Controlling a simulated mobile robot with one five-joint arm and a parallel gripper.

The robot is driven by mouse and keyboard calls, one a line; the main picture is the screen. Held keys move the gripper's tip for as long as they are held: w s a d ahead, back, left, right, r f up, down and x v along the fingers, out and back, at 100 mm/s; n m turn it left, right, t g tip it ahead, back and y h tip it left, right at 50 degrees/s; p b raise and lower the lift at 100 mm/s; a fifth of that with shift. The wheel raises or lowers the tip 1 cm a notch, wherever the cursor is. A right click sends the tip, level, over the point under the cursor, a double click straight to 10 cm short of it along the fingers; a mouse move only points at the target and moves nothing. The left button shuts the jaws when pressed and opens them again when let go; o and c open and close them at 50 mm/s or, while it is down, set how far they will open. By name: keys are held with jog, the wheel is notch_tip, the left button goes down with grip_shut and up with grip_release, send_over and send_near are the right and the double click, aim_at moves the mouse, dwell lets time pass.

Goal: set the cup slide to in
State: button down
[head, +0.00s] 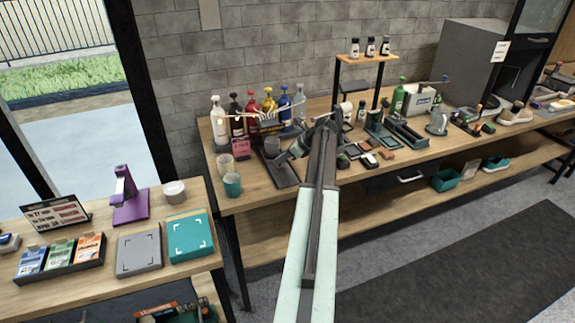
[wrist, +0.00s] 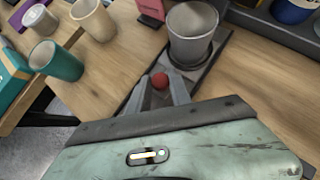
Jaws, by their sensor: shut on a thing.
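The cup slide is a dark flat track (head: 284,178) on the wooden bench, and its track also shows in the wrist view (wrist: 217,57). A grey cup (wrist: 192,35) stands upright in a round holder on it; the cup also shows in the head view (head: 272,146). A red ball knob (wrist: 160,81) sits on the near side of the holder. My gripper (wrist: 162,88) is shut on this knob, one finger on each side. In the head view my gripper (head: 292,153) is beside the cup, partly hidden by my arm.
A teal cup (head: 232,184) and a pale cup (head: 225,164) stand left of the track. Several pump bottles (head: 252,112) stand behind it. A dark tray edge (wrist: 275,32) lies at the right in the wrist view. Bare wood lies between the cups and the track.

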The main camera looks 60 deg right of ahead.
jog(key=shift+w+d, duration=0.1)
jog(key=c, duration=1.2)
grip_release()
jog(key=shift+c, duration=0.2)
jog(key=a+p+v, duration=0.1)
jog(key=p+v, duration=0.4)
jog(key=v, duration=0.2)
jog(key=shift+s+d+r, duration=0.25)
jog(key=shift+s+d, duration=0.05)
jog(key=shift+d, duration=0.2)
